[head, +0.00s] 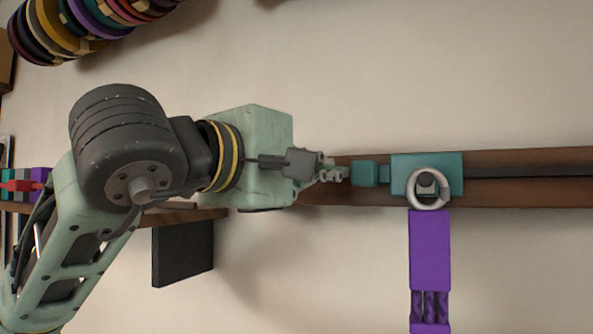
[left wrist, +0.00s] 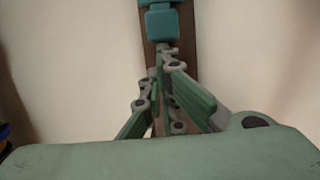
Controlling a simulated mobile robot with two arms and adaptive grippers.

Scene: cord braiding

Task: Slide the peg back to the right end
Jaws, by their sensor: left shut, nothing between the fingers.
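A teal sliding block (head: 450,170) sits on a dark slotted wooden rail (head: 530,160). It carries a short dark peg (head: 427,182) with a pale ring (head: 412,198) around it. A purple strap (head: 430,250) hangs below the ring. A smaller teal handle block (head: 365,174) sticks out from the slider's left side and also shows in the left wrist view (left wrist: 161,25). My left gripper (head: 340,174) is shut and empty. Its fingertips, also in the left wrist view (left wrist: 167,52), are at or very near the handle's left face; I cannot tell whether they touch. My right gripper is not in view.
The rail to the right of the slider is clear up to the picture's edge. Coloured spools (head: 75,25) are at the upper left. A black box (head: 183,253) is below my left arm. A red item and coloured pieces (head: 25,185) are at the far left.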

